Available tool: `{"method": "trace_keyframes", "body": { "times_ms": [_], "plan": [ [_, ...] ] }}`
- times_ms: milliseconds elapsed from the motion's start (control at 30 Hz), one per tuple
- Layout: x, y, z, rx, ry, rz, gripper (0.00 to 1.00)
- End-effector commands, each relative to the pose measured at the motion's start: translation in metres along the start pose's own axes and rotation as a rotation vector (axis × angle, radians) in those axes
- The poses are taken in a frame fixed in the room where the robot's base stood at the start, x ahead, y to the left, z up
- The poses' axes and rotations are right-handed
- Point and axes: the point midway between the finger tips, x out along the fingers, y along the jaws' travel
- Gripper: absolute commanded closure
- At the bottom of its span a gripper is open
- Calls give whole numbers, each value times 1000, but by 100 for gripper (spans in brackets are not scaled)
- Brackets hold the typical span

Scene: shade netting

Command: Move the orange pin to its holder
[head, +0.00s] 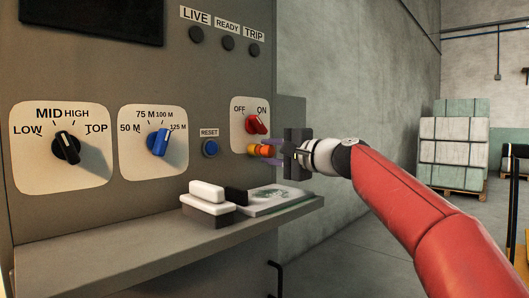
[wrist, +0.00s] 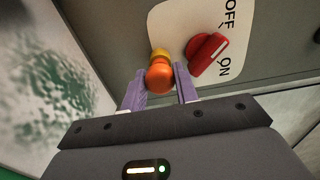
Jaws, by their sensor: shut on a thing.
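The orange pin (head: 267,151) stands out from the panel just below the red OFF/ON switch (head: 256,124). In the wrist view the pin (wrist: 159,76) has a round orange head, with a yellow part (wrist: 160,54) behind it at the panel. My gripper (head: 262,152) reaches in from the right, and its purple fingers (wrist: 159,86) are on either side of the orange head, shut on it. The red switch (wrist: 207,54) is close beside the right finger in the wrist view. I cannot make out a separate holder for the pin.
A shelf (head: 170,245) juts out below the panel. On it are a white-topped block (head: 207,192), a dark block (head: 236,195) and a flat printed plate (head: 275,200). A blue RESET button (head: 210,149) and a blue knob (head: 158,142) are left of my gripper. Stacked boxes (head: 455,150) stand far behind.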

Motion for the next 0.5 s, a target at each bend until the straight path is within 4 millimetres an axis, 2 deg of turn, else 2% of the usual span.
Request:
{"method": "trace_keyframes", "body": {
  "times_ms": [500],
  "plan": [
    [-10, 1, -1, 0, 1, 0, 100]
  ]
}}
